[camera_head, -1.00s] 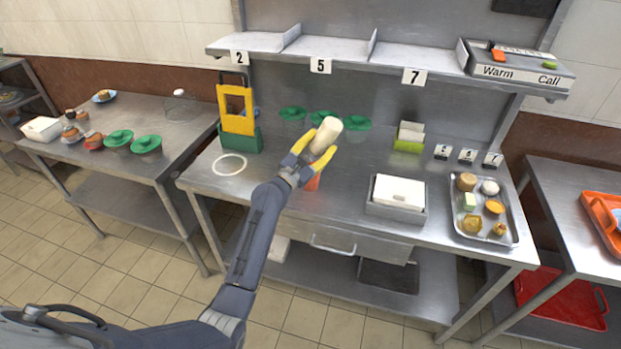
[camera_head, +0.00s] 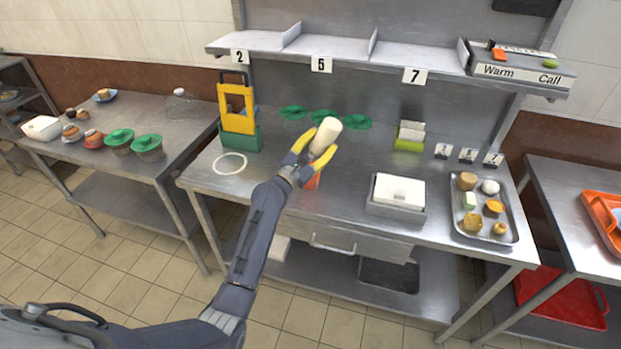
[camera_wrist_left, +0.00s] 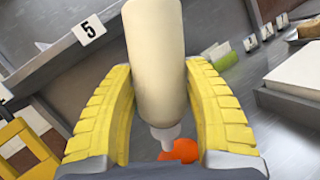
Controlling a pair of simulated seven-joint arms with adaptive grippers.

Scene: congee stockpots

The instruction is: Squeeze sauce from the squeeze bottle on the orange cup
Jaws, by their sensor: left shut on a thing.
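My left gripper (camera_head: 309,156) has yellow fingers and is shut on the cream squeeze bottle (camera_head: 326,134). The bottle is tilted, its base up and to the right in the head view. In the left wrist view the bottle (camera_wrist_left: 155,65) lies between the yellow fingers, with its pale nozzle (camera_wrist_left: 166,136) pointing down. In the left wrist view the cup (camera_wrist_left: 180,151) shows just below and beside the nozzle. I cannot tell whether sauce is flowing. My right gripper is not in view.
A yellow and green rack (camera_head: 238,120) and a white ring (camera_head: 230,163) are to the left. Green lids (camera_head: 356,121) lie behind the bottle. A white box (camera_head: 399,190) and a food tray (camera_head: 511,222) are to the right.

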